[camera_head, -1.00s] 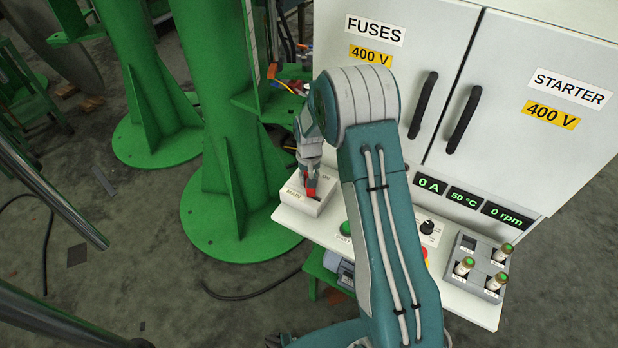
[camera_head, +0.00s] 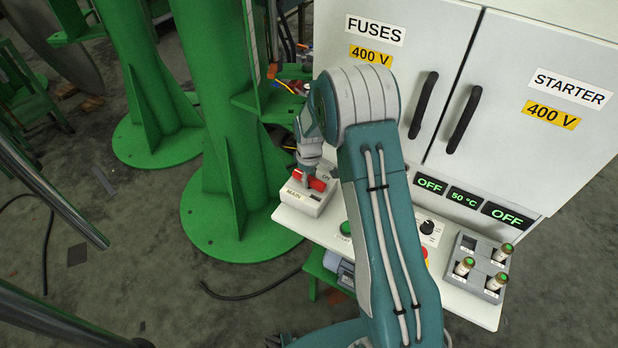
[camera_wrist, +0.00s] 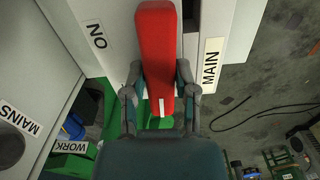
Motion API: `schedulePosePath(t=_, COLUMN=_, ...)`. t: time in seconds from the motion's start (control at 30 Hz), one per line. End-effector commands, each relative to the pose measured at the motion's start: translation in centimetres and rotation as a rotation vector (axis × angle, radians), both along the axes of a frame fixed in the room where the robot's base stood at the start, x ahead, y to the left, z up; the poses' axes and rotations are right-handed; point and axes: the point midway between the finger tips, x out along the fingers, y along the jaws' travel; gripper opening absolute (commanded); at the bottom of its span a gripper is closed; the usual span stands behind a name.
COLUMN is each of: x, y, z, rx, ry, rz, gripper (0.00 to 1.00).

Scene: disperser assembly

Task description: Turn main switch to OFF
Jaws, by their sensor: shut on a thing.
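The main switch has a red handle (camera_head: 312,183) on a pale box (camera_head: 306,203) labelled MAIN, at the left end of the white panel shelf. In the wrist view the long red handle (camera_wrist: 157,50) lies between the two fingers of my gripper (camera_wrist: 160,95), between a MAIN label and an ON label. My gripper (camera_head: 310,178) is shut on the red handle. In the head view the handle lies crosswise on top of the box, and the gripper hides part of it. Two cabinet displays (camera_head: 430,185) read OFF, and the one between them reads 50 °C.
The cabinet (camera_head: 450,60) has FUSES and STARTER doors with black handles. On the shelf are a green button (camera_head: 345,228), a black knob (camera_head: 427,227) and a fuse holder (camera_head: 490,285). A green column (camera_head: 215,120) stands close to the left of the switch.

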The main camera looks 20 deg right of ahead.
Motion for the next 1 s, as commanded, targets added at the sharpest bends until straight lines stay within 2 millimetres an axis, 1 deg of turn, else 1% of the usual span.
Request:
schedulePosePath(t=0.27, x=0.1, y=0.05, z=-0.08, rx=0.0, ry=-0.004, rz=0.081, gripper=0.0)
schedulePosePath(t=0.73, x=0.1, y=0.03, z=-0.07, rx=0.0, ry=-0.004, rz=0.096, gripper=0.0)
schedulePosePath(t=0.77, x=0.1, y=0.03, z=-0.07, rx=0.0, ry=-0.004, rz=0.096, gripper=0.42)
schedulePosePath(t=0.8, x=0.11, y=0.03, z=-0.07, rx=0.0, ry=-0.004, rz=0.095, gripper=0.59)
schedulePosePath(t=0.83, x=0.1, y=0.03, z=-0.06, rx=0.0, ry=-0.004, rz=0.095, gripper=0.71)
schedulePosePath(t=1.0, x=0.03, y=0.01, z=0.0, rx=0.0, ry=-0.003, rz=0.094, gripper=0.71)
